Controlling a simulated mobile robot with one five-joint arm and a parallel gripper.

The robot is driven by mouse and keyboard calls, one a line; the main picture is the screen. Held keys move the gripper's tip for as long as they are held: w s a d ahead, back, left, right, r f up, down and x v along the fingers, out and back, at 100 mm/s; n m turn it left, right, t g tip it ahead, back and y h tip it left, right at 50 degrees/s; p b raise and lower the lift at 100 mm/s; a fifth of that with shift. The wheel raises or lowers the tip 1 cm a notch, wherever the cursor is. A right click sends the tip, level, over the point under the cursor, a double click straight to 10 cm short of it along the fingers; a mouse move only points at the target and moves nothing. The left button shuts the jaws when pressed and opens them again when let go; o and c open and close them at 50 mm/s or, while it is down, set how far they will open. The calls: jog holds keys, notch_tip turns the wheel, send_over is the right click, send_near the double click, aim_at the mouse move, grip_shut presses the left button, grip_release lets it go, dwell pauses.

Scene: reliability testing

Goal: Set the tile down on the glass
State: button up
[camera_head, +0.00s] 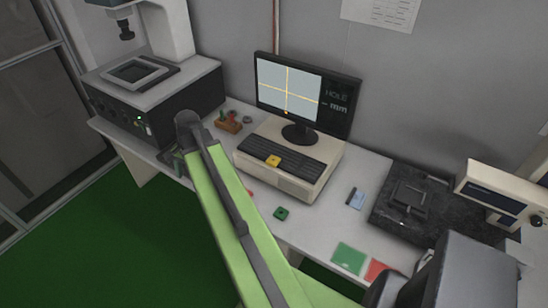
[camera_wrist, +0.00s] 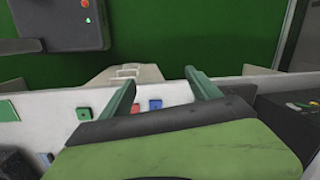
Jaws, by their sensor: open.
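Several small tiles lie on the bench, and I cannot tell which one the task means. A yellow tile (camera_head: 273,160) rests on the keyboard. A green tile (camera_head: 281,213) with a dark centre lies on the bench in front of the computer. The wrist view shows a green tile (camera_wrist: 83,113), a red tile (camera_wrist: 135,108) and a blue tile (camera_wrist: 155,104) on a white surface. The glass (camera_head: 137,71) appears as a framed grey pane on the left machine. My gripper (camera_wrist: 160,75) is open with nothing between its fingers; in the head view my arm mostly hides it.
The monitor (camera_head: 289,85) stands mid-bench behind the keyboard (camera_head: 280,157). The left machine's column (camera_head: 165,27) rises behind the glass. A wooden block (camera_head: 228,122) with small pegs stands beside that machine. Green (camera_head: 349,257) and red (camera_head: 378,271) pads and a black plate (camera_head: 400,205) lie right.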

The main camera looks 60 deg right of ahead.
jog(key=s+d+r+m+p, duration=0.1)
jog(key=s+d+m, duration=0.15)
jog(key=d, duration=0.25)
jog(key=s+d+r+m+t, duration=0.1)
jog(key=s+d+m, duration=0.1)
jog(key=d+m, duration=0.3)
jog(key=s+d+r+m+p, duration=0.1)
jog(key=s+d+m, duration=0.15)
jog(key=d, duration=0.35)
jog(key=m+t+h+p, duration=0.1)
jog(key=m+t, duration=0.1)
jog(key=m, duration=0.8)
send_near(274, 160)
jog(key=b+x, duration=0.3)
jog(key=b, duration=0.8)
jog(key=shift+s+a+f, duration=0.1)
jog(key=shift+s, duration=0.1)
jog(key=shift+w+f, duration=0.1)
jog(key=shift+w, duration=0.05)
jog(key=b+x, duration=0.5)
jog(key=shift+f, duration=0.1)
jog(key=shift+w, duration=0.1)
grip_shut()
